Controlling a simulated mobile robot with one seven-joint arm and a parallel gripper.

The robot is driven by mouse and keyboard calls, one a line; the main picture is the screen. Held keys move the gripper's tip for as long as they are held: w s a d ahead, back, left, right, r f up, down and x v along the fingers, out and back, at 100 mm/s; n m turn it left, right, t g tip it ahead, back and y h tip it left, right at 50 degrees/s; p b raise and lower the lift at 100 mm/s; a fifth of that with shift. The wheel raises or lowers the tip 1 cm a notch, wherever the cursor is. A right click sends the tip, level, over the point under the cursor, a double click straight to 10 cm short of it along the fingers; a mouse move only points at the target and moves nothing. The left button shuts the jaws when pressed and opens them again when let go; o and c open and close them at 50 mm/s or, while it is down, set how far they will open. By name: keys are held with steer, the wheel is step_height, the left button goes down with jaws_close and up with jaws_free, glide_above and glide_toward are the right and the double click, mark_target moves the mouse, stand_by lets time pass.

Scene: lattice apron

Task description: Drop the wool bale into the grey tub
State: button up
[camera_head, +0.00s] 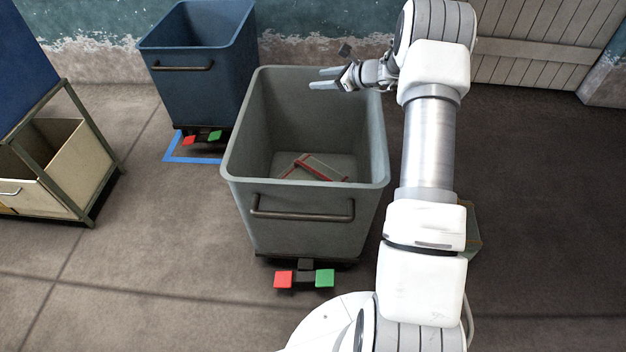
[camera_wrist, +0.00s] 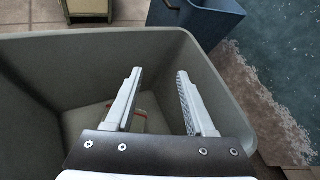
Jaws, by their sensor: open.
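The grey tub (camera_head: 237,150) stands open in the middle of the head view. Its rim and inner walls also fill much of the wrist view (camera_wrist: 50,75). A pale block with red bands, which looks like the wool bale (camera_head: 322,168), lies on the tub's floor. In the wrist view, a little of its pale and red surface (camera_wrist: 140,118) shows low between my fingers. My gripper (camera_head: 316,79) is open and empty above the tub's far right part, well above the bale. Its two fingers also show spread apart in the wrist view (camera_wrist: 160,73).
A blue tub (camera_head: 200,95) stands behind on the left, by the wall, over blue floor tape (camera_head: 180,158). A green-framed rack with a cream bin (camera_head: 75,165) is at the left. A box (camera_head: 473,230) shows partly behind my arm. Floor at front left is clear.

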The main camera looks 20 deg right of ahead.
steer(key=p+v, duration=0.4)
steer(key=v, duration=1.3)
steer(key=shift+s, duration=0.2)
steer(key=shift+d, duration=0.1)
steer(key=s+a+r+n+g, duration=0.2)
steer(key=s+a+r+n, duration=0.25)
steer(key=a, duration=0.35)
steer(key=s+a+r+n+g, duration=0.25)
steer(key=s+a+n, duration=0.2)
steer(key=a, duration=0.25)
steer(key=s+a+r+n+g, duration=0.2)
steer(key=s+a+r+n, duration=0.25)
steer(key=a, duration=0.35)
steer(key=s+a+r+n+t+h, duration=0.1)
steer(key=s+r+n+h, duration=0.15)
steer(key=s+n, duration=0.5)
steer(key=s+r+n+t+h, duration=0.1)
steer(key=s+n+h, duration=0.35)
steer(key=s, duration=0.65)
step_height(320, 180, up, 18)
steer(key=p, duration=1.8)
steer(key=shift+s+n, duration=0.4)
steer(key=shift+n, duration=0.05)
